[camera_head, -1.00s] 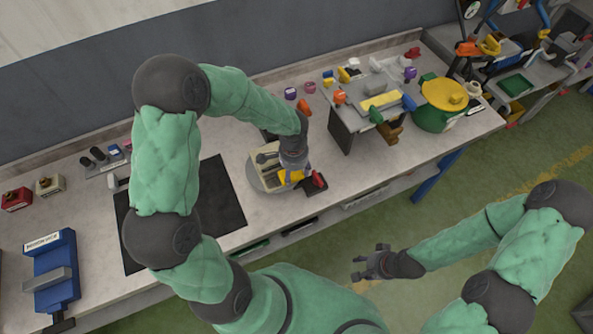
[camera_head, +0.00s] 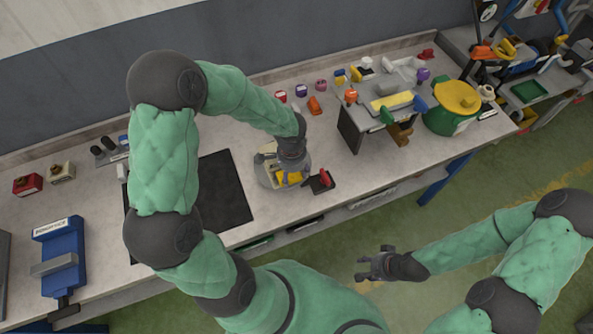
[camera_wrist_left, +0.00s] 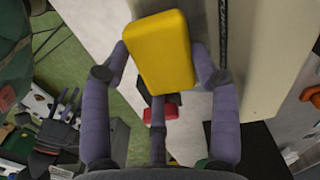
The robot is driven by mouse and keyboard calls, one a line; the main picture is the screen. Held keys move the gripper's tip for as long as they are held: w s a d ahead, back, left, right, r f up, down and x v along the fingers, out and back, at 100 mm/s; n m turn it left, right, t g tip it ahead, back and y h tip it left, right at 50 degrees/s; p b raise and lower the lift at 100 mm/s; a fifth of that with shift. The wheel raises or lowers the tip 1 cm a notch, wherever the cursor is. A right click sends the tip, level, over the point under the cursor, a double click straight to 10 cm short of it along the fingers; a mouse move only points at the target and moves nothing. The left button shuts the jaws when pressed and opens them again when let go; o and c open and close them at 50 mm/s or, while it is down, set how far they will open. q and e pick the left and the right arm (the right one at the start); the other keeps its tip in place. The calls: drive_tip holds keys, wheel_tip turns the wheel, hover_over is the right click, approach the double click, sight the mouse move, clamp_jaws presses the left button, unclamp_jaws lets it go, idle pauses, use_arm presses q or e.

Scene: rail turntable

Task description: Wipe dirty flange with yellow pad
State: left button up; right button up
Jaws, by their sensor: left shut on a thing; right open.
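My left gripper (camera_head: 289,174) is shut on the yellow pad (camera_wrist_left: 162,50), low over the right side of the round grey turntable (camera_head: 265,181). Its purple fingers (camera_wrist_left: 160,65) flank the pad in the left wrist view. A cream, rail-like piece (camera_head: 269,160) on the turntable is partly hidden by my gripper. In the wrist view, a cream surface (camera_wrist_left: 265,55) with a dark strip lies right beside the pad; I cannot tell whether they touch. I cannot make out the dirt or the flange clearly. My right gripper (camera_head: 367,263) is open and empty, over the floor in front of the bench.
A red-topped black item (camera_head: 325,179) stands right of the turntable. A black mat (camera_head: 220,195) lies left. A grey stand (camera_head: 365,130) and a green pot with yellow lid (camera_head: 453,110) stand further right. A blue press-like device (camera_head: 58,262) is at far left.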

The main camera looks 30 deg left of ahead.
sight(281, 178)
use_arm(q)
drive_tip(key=shift+s+f, duration=0.1)
drive_tip(key=shift+s, duration=0.05)
drive_tip(key=shift+s+a, duration=0.5)
drive_tip(key=shift+a, duration=0.2)
drive_tip(key=shift+s+a, duration=0.65)
drive_tip(key=shift+s, duration=0.1)
drive_tip(key=shift+w+d, duration=0.7)
drive_tip(key=shift+d, duration=0.15)
